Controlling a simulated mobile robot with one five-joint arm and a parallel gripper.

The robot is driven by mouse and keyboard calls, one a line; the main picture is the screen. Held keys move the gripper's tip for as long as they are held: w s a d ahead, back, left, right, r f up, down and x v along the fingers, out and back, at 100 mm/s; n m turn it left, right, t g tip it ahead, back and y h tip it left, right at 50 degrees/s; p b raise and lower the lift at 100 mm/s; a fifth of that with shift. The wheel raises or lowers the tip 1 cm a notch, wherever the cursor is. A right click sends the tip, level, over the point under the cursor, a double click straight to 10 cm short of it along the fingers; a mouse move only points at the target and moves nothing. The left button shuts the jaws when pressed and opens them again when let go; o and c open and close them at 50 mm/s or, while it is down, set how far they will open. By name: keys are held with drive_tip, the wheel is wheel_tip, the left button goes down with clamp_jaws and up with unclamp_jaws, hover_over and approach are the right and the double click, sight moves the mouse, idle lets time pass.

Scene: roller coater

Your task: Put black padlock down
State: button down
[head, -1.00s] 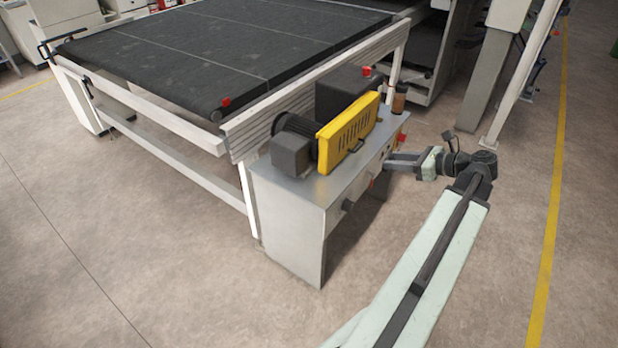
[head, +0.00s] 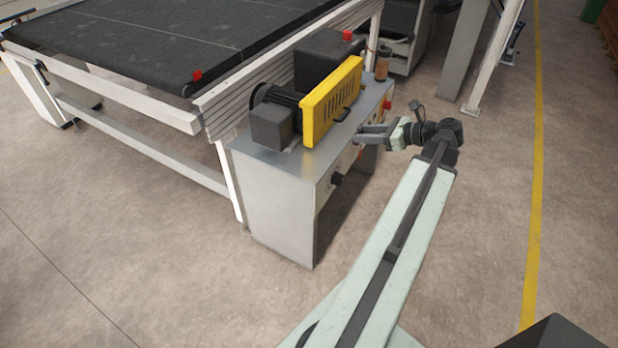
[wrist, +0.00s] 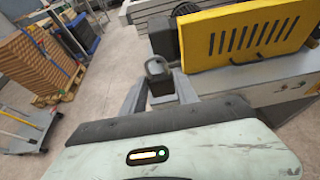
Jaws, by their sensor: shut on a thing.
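The black padlock (wrist: 161,85) shows in the wrist view with its grey shackle pointing up. It is held between the two fingers of my gripper (wrist: 160,92), which is shut on it. In the head view my gripper (head: 367,134) is beside the right side of the grey metal cabinet, near the cabinet's top edge. I cannot make out the padlock in the head view.
The grey cabinet (head: 275,200) carries a yellow slotted guard (head: 331,103), a dark motor (head: 273,122) and a brown cup-like object (head: 382,67). In the wrist view, stacked brown boards (wrist: 35,60) and a cart (wrist: 25,130) stand at left.

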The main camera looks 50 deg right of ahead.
wheel_tip(320, 180, down, 14)
drive_tip(key=w+b, duration=0.2)
drive_tip(key=b, duration=0.9)
hover_over(313, 168)
drive_tip(key=shift+s+d+f, duration=0.2)
drive_tip(key=shift+s+f, duration=0.1)
drive_tip(key=f+b, duration=0.4)
drive_tip(key=shift+w+a, duration=0.1)
drive_tip(key=shift+w, duration=0.2)
drive_tip(key=shift+r, duration=0.2)
drive_tip(key=shift+f, duration=0.15)
drive_tip(key=c, duration=0.9)
unclamp_jaws()
